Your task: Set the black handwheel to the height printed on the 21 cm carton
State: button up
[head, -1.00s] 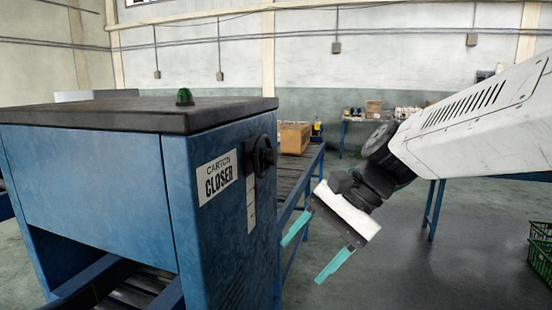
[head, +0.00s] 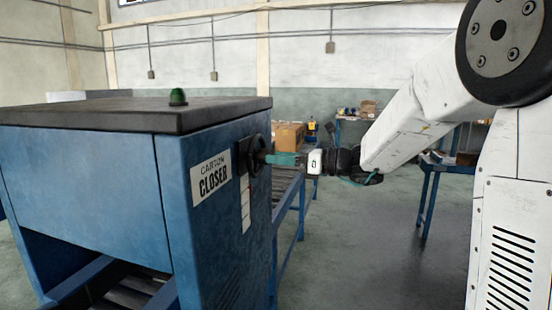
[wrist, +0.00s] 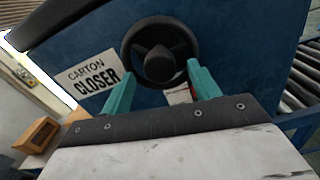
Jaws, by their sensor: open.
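The black handwheel (head: 252,156) is on the side of the blue carton closer (head: 108,190), right of its sign. In the wrist view the handwheel (wrist: 160,52) shows face on, with spokes and a round hub. My gripper (wrist: 158,88) is open, its two teal fingers pointing at the wheel, one toward each lower side of the rim. In the head view my gripper (head: 276,159) is level at the wheel; I cannot tell whether the fingers touch it. A white scale strip (head: 246,204) runs below the wheel; its marks are too small to read. A brown carton (head: 289,135) sits on the conveyor behind.
The roller conveyor (head: 287,185) runs behind the closer. A green lamp (head: 178,97) stands on the closer's dark top. A table with boxes (head: 367,108) stands at the back. Floor between the conveyor and my arm is clear.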

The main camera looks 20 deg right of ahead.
jog(key=shift+x, duration=0.8)
jog(key=c, duration=1)
